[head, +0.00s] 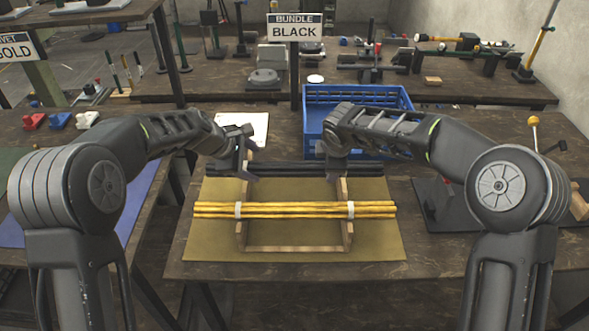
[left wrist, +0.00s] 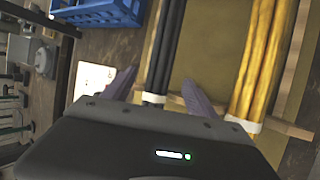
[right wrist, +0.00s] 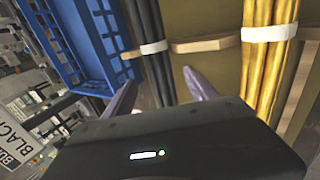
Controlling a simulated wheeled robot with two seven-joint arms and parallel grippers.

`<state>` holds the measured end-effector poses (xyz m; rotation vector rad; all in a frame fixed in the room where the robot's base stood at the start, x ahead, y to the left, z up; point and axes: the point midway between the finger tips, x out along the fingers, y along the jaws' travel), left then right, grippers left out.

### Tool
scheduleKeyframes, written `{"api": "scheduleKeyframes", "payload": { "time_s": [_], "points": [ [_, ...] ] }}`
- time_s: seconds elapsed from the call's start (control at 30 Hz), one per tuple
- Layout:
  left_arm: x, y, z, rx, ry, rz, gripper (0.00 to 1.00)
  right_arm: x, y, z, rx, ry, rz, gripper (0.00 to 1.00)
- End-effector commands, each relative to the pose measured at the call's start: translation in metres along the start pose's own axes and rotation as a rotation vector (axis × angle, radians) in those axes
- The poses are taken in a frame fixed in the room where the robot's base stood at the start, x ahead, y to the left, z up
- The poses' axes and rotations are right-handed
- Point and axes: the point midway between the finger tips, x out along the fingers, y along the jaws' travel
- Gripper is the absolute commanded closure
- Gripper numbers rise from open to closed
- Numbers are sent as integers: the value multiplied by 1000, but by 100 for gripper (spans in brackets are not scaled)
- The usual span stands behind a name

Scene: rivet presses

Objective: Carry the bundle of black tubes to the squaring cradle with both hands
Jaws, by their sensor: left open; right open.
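The bundle of black tubes (head: 300,169) lies across the far part of a wooden frame (head: 292,249) on an olive mat. It also shows in the left wrist view (left wrist: 168,45) and in the right wrist view (right wrist: 157,78), with a white band near its end. My left gripper (head: 249,166) is open near the bundle's left end, its fingers on either side of the tubes. My right gripper (head: 336,168) is open near the right end, its fingers also on either side. Whether the fingers touch the tubes is unclear. I cannot tell whether this frame is the squaring cradle.
A bundle of yellow tubes (head: 290,209) with white bands lies on the frame, nearer me. A blue crate (head: 385,97) stands behind on the right. A sign reading BUNDLE BLACK (head: 294,27) stands on a post. A white sheet (head: 243,126) lies at the back left.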

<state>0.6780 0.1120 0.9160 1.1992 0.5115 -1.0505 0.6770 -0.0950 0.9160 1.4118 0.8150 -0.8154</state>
Motion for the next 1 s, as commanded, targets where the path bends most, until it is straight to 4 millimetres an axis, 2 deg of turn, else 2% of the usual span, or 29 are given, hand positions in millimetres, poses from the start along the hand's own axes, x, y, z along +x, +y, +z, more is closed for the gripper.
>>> {"api": "scheduleKeyframes", "payload": {
  "time_s": [0.2, 0.4, 0.77, 1.0],
  "points": [
    [33, -1, 0, -1, 1, -2, 33, 34, -1, 0, 0, 0, -3, 33],
    [53, 0, 0, -1, 0, -1, 33, 53, 0, 0, 0, 1, 0, 33],
    [57, 0, 0, -1, 0, 0, 34, 57, 0, 0, 0, 1, 1, 34],
    [56, 0, 0, -1, 0, 0, 54, 56, 0, 0, 0, 1, 0, 54]
  ]
}}
